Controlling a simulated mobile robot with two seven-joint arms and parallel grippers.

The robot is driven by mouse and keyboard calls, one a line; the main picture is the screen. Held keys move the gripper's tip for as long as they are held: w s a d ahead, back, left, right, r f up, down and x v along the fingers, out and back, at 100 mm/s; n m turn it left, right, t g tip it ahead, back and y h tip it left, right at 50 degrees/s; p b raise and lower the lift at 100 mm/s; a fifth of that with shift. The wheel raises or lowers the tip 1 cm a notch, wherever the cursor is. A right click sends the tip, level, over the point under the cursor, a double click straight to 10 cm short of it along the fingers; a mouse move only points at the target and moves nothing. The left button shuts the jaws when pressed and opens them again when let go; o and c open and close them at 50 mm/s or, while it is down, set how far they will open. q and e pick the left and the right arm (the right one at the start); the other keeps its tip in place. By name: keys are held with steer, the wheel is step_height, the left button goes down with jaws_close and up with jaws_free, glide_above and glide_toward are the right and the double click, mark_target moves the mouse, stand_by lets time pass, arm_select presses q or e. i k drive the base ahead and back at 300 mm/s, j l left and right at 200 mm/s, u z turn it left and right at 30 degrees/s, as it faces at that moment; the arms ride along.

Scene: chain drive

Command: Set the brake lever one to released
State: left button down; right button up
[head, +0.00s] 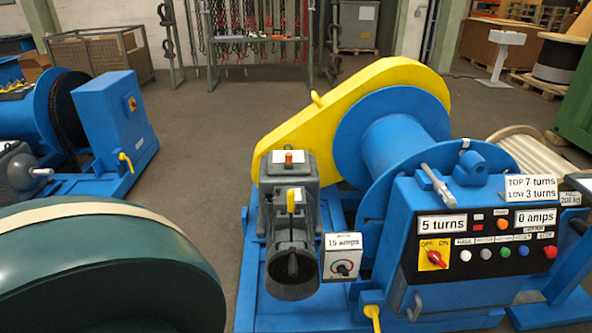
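A blue winch with a yellow chain guard (350,100) and a blue drum (395,145) stands at the centre right in the head view. A grey metal lever (437,184) leans up and left beside the drum, above the control panel. No label shows which one is brake lever one. Neither of my grippers is in view.
The control panel (410,256) carries a red OFF/ON switch (436,258), several buttons and signs reading "5 turns" and "0 amps". A large dark green rounded body (100,275) fills the lower left. A second blue machine (100,120) stands behind it. Floor between is clear.

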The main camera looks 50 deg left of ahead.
mark_target(290, 194)
steer(key=u, duration=1.5)
steer(key=i+j+z, duration=0.35)
steer(key=i, duration=0.35)
steer(key=i+j+z, duration=0.3)
steer(key=i+j, duration=0.3)
